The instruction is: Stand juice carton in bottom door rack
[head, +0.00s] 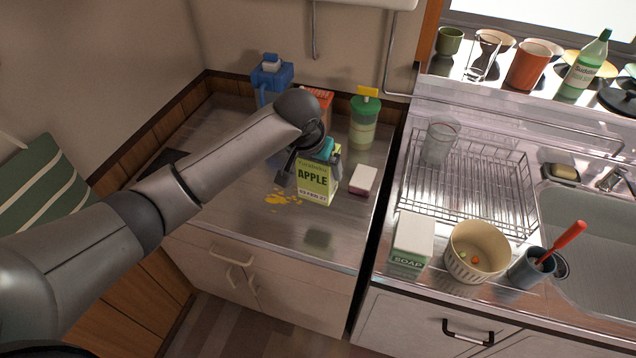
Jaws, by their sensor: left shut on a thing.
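The juice carton (315,184) is a yellow-green box marked APPLE, at the metal counter left of the gap. My left gripper (309,163) is shut on its upper part from behind and the left. The carton looks upright; I cannot tell whether its base touches the counter or is slightly above it. My right gripper is not in view. No door rack shows in this view.
A blue jug (270,78), an orange-red box (320,96) and a green bottle (363,124) stand behind the carton. A small white and pink block (363,180) lies to its right. Yellow spots (281,198) mark the counter. A wire dish rack (470,185) stands right of the gap.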

